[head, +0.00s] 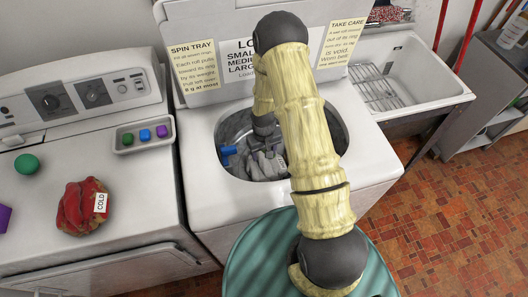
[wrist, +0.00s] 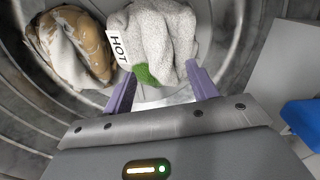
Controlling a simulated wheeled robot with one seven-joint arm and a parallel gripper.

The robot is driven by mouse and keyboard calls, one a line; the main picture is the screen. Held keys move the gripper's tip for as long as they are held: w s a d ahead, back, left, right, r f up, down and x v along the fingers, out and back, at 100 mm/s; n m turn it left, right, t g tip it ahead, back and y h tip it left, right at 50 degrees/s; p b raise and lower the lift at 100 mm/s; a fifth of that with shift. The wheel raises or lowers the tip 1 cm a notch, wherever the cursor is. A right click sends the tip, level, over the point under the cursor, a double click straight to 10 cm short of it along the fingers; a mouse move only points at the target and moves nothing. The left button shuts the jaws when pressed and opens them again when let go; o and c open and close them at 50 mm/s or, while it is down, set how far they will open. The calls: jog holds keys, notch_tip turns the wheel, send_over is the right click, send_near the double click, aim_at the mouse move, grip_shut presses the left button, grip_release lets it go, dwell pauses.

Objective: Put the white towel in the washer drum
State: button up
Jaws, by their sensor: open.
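The white towel (wrist: 160,35), greyish and bunched, lies inside the metal washer drum (wrist: 40,115) in the wrist view. It carries a tag reading HOT (wrist: 118,47), and a green patch shows at its lower edge. My gripper (wrist: 161,84) is open, with its two purple fingers spread at the towel's near edge; I cannot tell whether they touch it. In the head view, my arm reaches down into the drum opening (head: 340,125), and greyish cloth (head: 270,166) shows below my gripper. My arm hides the right part of the opening.
A brown-and-white cloth (wrist: 75,45) lies left of the towel in the drum. A blue object (head: 228,154) shows at the opening's left. On the left machine are a red cloth tagged COLD (head: 80,208), a green ball (head: 27,164) and a small tray (head: 118,141) of coloured blocks.

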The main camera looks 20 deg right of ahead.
notch_tip(320, 180, up, 12)
jog(key=b, duration=0.2)
jog(key=shift+r, duration=0.2)
dwell(0.6)
jog(key=s+r+m+t, duration=0.1)
jog(key=s+r+t, duration=0.1)
jog(key=s+r, duration=1.2)
jog(key=shift+s+d+r+m+t, duration=0.2)
jog(key=shift+m+t, duration=0.1)
jog(key=shift+m, duration=0.1)
